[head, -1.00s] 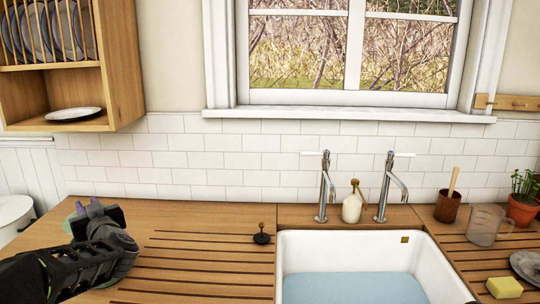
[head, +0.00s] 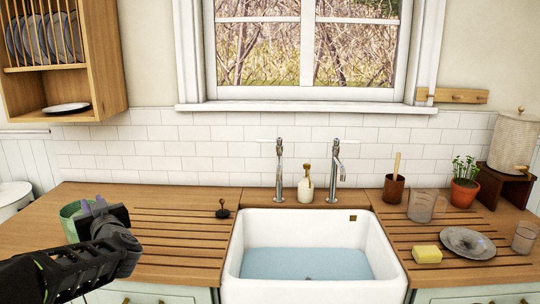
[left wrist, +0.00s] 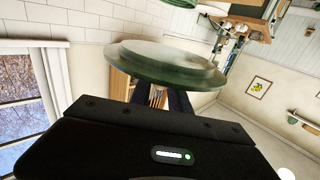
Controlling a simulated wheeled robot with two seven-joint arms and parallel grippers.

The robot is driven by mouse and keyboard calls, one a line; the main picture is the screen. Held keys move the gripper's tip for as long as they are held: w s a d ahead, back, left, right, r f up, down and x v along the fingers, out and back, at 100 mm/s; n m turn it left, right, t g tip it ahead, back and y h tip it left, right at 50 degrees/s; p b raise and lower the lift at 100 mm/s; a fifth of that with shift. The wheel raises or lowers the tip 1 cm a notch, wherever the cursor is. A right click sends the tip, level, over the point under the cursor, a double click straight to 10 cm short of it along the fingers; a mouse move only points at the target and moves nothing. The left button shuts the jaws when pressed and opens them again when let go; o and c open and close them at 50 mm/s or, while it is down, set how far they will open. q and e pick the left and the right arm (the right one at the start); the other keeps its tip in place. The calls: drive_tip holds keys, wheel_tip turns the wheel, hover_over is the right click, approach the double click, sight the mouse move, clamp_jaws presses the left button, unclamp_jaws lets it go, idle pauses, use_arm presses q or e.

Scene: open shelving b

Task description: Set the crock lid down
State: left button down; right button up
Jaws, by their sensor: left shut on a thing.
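My left gripper (head: 92,207) comes in from the left over the wooden counter, left of the sink. In the left wrist view the gripper (left wrist: 160,92) is shut on the crock lid (left wrist: 165,62), a round, glossy green disc with a stepped rim. In the head view a green rounded thing (head: 72,222) shows beside the fingers, partly hidden by the gripper; I cannot tell whether it is the lid or a crock. Another green rim (left wrist: 165,4) is cut off at the top of the wrist view. My right gripper is not in view.
The grooved drainer (head: 175,245) right of the gripper is mostly clear, with a sink plug (head: 222,209) near its back. The white sink (head: 300,222) holds water.

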use_arm(q)
drive_tip(key=s+d+f+m+t+h, duration=0.2)
drive_tip(key=d+f+m+h, duration=0.2)
drive_tip(key=d+f, duration=0.7)
drive_tip(key=s+d+f+m+t+h, duration=0.1)
drive_tip(key=d+f+m+t+h, duration=0.2)
drive_tip(key=d+f+m+h, duration=0.2)
drive_tip(key=d+f+h, duration=0.2)
drive_tip(key=d+f, duration=0.1)
drive_tip(key=d, duration=0.3)
drive_tip(key=d+f+h, duration=0.1)
drive_tip(key=d+f, duration=0.3)
drive_tip(key=d, duration=0.2)
drive_tip(key=shift+s+f+h, duration=0.3)
drive_tip(key=shift+s+h, duration=0.1)
